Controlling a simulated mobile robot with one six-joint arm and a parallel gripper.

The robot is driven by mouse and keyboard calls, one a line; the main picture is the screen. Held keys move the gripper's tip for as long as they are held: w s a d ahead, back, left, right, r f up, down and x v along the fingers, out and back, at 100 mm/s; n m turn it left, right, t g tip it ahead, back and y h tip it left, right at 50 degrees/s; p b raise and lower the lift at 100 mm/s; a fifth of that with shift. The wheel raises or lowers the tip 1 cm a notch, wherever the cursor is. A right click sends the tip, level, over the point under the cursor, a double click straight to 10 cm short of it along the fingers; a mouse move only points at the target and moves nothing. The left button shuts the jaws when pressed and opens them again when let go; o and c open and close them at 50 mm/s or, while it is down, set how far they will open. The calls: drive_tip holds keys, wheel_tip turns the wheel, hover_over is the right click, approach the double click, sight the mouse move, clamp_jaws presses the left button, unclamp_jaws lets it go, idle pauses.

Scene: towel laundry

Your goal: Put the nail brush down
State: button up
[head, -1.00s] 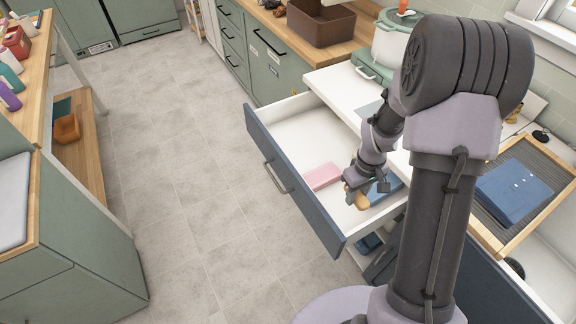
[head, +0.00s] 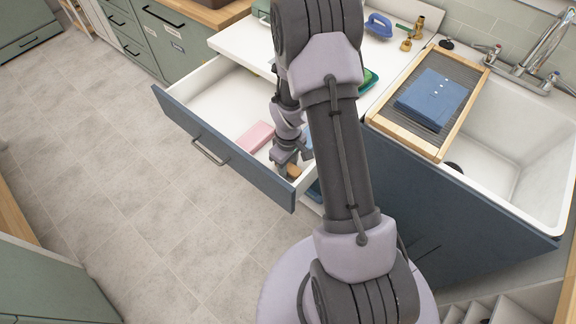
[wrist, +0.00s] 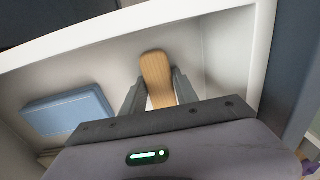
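The nail brush, with a tan wooden body (wrist: 156,72), is between the two fingers of my gripper (wrist: 159,88) in the wrist view. Both fingertips lie against its sides, and its far end sticks out beyond them. In the head view my gripper (head: 287,158) is low inside the open drawer (head: 228,95), near its front right corner. A bit of the brush (head: 293,171) shows just below it. I cannot tell whether the brush touches the drawer floor. Its bristles are hidden.
A pink block (head: 255,137) lies in the drawer left of my gripper. A light blue block (wrist: 68,112) lies beside the brush in the wrist view. The drawer's white walls (wrist: 218,18) stand close around.

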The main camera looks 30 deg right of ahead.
drive_tip(key=shift+o, duration=1.3)
drive_tip(key=shift+r+p, duration=0.3)
drive_tip(key=shift+r, duration=0.1)
drive_tip(key=a+r+m+t+p, duration=0.1)
drive_tip(key=a+r+p, duration=0.1)
drive_tip(key=r, duration=1)
drive_tip(key=a+r+m+t+p, duration=0.1)
drive_tip(key=a+r+p, duration=0.1)
drive_tip(key=r, duration=1)
drive_tip(key=s+a+r+m+t+y, duration=0.1)
drive_tip(key=s+a+r+m+t, duration=0.1)
drive_tip(key=s+a+r, duration=0.4)
drive_tip(key=s+a+r+m+t+y, duration=0.1)
drive_tip(key=s+a+r+m, duration=0.3)
drive_tip(key=s+r, duration=0.5)
drive_tip(key=shift+s+a+r+t, duration=0.15)
drive_tip(key=shift+s+a+t, duration=0.25)
drive_tip(key=shift+s+a, duration=0.45)
